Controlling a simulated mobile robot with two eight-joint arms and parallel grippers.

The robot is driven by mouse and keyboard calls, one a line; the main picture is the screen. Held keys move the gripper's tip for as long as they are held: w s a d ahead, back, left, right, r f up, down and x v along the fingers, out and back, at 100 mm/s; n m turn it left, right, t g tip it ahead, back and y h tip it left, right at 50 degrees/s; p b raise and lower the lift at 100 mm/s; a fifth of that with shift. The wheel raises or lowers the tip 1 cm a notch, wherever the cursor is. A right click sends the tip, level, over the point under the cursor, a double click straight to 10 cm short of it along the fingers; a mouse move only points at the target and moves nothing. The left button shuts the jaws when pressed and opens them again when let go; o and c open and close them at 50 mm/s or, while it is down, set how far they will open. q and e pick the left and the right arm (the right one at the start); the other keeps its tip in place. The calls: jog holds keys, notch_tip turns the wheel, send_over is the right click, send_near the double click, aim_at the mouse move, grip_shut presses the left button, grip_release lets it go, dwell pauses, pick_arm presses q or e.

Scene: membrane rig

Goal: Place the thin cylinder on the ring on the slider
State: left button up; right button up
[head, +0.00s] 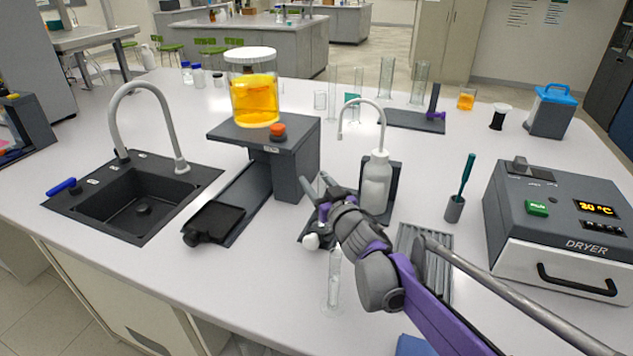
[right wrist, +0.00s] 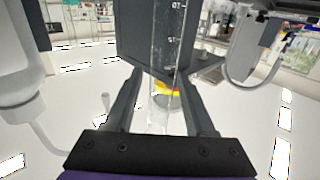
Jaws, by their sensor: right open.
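A thin clear cylinder (head: 334,275) stands on the table just below my right gripper, its upper part hidden behind the hand. In the right wrist view, which looks upside down, a clear graduated cylinder (right wrist: 167,50) shows between the two fingers without visible contact. My right gripper (head: 317,186) is open, its fingers pointing toward the rig's dark stand (head: 291,168). It also shows in the wrist view (right wrist: 163,103). Under the hand are a dark part and a white knob (head: 311,241), possibly the slider. I cannot make out the ring. My left gripper is not in view.
An orange-filled vessel (head: 254,100) sits on the stand. A white wash bottle (head: 376,183) stands close right of the hand. A ridged grey rack (head: 437,238), a dark cup with a teal tool (head: 454,209) and a dryer (head: 560,225) are further right; a sink (head: 140,206) is left.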

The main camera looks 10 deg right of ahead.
jog(key=s+d, duration=0.2)
jog(key=s, duration=1)
jog(key=shift+d+r, duration=0.15)
